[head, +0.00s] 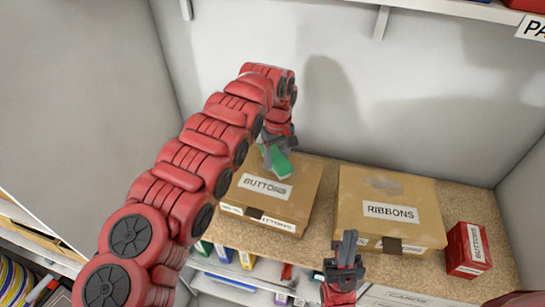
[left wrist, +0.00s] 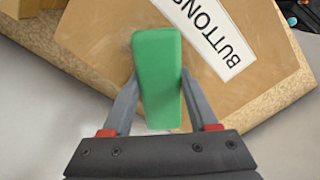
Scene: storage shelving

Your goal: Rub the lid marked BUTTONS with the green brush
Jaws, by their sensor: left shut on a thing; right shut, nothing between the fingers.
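The cardboard box with the lid marked BUTTONS (head: 289,208) stands on the brown shelf board, and its lid also fills much of the left wrist view (left wrist: 110,45). My left gripper (head: 274,152) is shut on the green brush (head: 281,165). In the left wrist view the brush (left wrist: 158,80) sits between both fingers, over the lid and beside the BUTTONS label. I cannot tell whether the brush touches the lid. Its underside is hidden. My right gripper (head: 345,250) is shut and empty, in front of the shelf edge, below and between the two boxes.
A box marked RIBBONS (head: 412,226), with a greyish smudge on its lid, stands to the right. A small red BUTTONS box (head: 468,249) is at the far right. A lower shelf holds several small coloured boxes. A wall closes the back, and a white shelf hangs above.

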